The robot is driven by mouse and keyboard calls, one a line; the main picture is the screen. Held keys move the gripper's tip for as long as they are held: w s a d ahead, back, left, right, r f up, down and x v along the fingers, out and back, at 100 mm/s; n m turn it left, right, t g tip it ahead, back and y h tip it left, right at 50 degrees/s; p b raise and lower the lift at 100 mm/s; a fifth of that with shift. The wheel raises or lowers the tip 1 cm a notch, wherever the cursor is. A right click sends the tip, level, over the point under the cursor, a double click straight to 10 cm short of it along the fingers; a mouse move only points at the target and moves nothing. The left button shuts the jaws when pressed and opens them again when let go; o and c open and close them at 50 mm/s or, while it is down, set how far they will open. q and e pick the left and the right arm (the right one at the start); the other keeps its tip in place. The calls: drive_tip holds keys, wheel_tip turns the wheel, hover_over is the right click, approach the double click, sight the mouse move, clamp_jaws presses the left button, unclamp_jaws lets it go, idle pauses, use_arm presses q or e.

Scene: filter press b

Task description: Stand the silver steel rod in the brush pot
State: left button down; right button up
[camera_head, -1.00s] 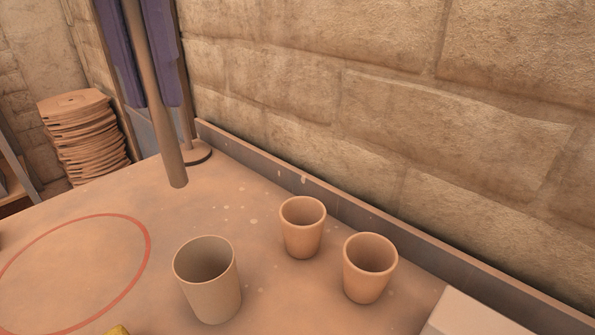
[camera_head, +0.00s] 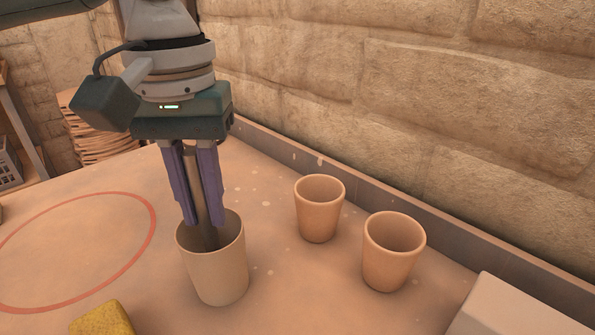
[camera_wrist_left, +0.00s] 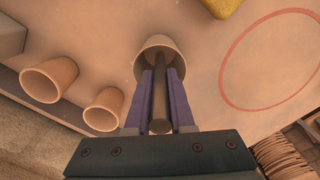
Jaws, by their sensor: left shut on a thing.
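My left gripper (camera_head: 202,213) points down over the brush pot and is shut on the steel rod (camera_head: 203,192). The rod looks dull grey-brown in this light and hangs nearly upright between the purple fingers. Its lower end is inside the mouth of the beige pot (camera_head: 220,276); whether it touches the bottom is hidden. In the left wrist view the rod (camera_wrist_left: 159,95) runs between the fingers (camera_wrist_left: 160,108) into the pot (camera_wrist_left: 171,48). The fingertips are at about rim height. My right gripper is in neither view.
Two tan cups (camera_head: 319,208) (camera_head: 392,252) stand to the right of the pot. A yellow object (camera_head: 103,320) lies at the front, and a pale block (camera_head: 525,312) at the right. A red ring (camera_head: 152,232) marks clear table at left. A raised edge (camera_head: 345,179) runs along the wall.

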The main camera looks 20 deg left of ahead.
use_arm(q)
wheel_tip(320, 180, down, 2)
drive_tip(key=shift+f, duration=0.1)
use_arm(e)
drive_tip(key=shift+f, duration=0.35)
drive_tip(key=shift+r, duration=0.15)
use_arm(q)
drive_tip(key=c, duration=1.1)
unclamp_jaws()
drive_tip(key=shift+o, duration=0.2)
wheel_tip(320, 180, up, 12)
drive_tip(key=p, duration=0.3)
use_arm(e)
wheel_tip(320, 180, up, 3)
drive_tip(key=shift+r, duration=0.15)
